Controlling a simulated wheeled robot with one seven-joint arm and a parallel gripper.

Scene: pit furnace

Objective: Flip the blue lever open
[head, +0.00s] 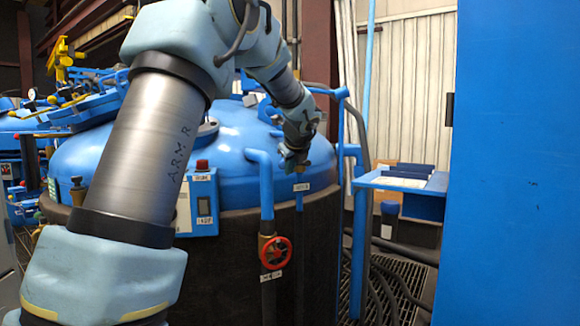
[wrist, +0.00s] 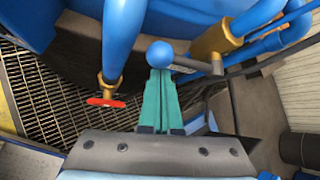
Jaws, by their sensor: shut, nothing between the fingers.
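The blue lever has a round blue knob (wrist: 159,54) on a thin grey rod that runs right to a brass valve body (wrist: 216,40) on a blue pipe in the wrist view. My gripper (wrist: 161,75) is shut and empty, its teal fingers pointing at the knob. The fingertips are right beside the knob or just under it; I cannot tell whether they touch. In the head view my gripper (head: 292,162) is at the right front of the blue furnace lid. The lever cannot be made out there.
A red handwheel valve (head: 275,253) sits on the vertical blue pipe (head: 266,190), left of my gripper. A blue shelf (head: 405,181) stands to the right, and a large blue panel (head: 515,160) fills the right edge. Floor grating (wrist: 50,90) and hoses lie below.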

